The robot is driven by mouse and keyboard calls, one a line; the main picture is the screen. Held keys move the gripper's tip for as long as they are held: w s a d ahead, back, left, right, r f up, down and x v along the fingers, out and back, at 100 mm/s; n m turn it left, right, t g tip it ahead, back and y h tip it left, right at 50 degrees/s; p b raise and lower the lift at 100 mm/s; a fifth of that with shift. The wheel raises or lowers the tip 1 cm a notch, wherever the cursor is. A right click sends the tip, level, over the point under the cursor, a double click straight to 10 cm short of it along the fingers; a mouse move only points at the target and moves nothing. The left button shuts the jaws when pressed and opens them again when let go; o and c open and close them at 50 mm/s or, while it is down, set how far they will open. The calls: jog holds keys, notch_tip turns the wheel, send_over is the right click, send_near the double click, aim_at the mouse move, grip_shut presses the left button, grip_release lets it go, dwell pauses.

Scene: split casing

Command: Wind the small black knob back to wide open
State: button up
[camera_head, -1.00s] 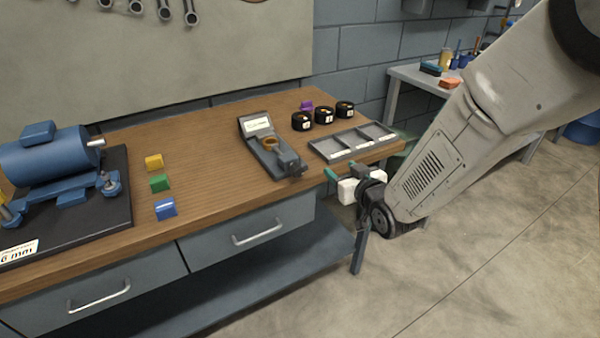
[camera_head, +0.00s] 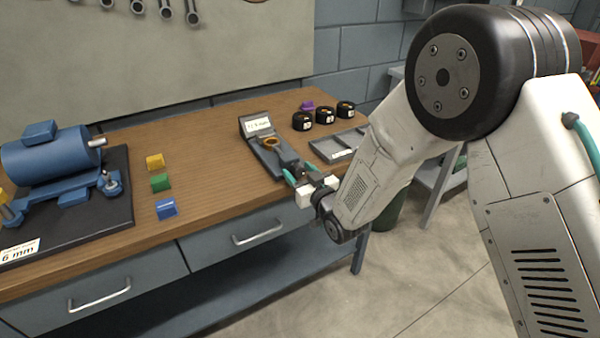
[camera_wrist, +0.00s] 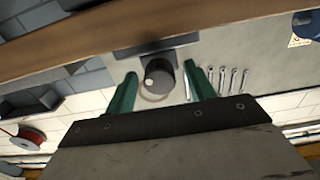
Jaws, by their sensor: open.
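The small black knob (camera_wrist: 159,78) shows in the wrist view as a dark round cylinder with a pale dot on its face. My gripper (camera_head: 301,172) is at the bench's front edge, by the knob end of the fixture. Its two green fingers are open, one on each side of the knob (camera_wrist: 160,85), with gaps visible on both sides. In the head view the knob is mostly hidden behind my fingers.
A divided grey tray (camera_head: 340,146) lies right of the fixture, partly behind my arm. Yellow, green and blue blocks (camera_head: 166,208) and a blue motor (camera_head: 50,158) are left. Bench between is clear.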

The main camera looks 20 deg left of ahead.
jog(key=shift+c, duration=0.3)
jog(key=c, duration=0.9)
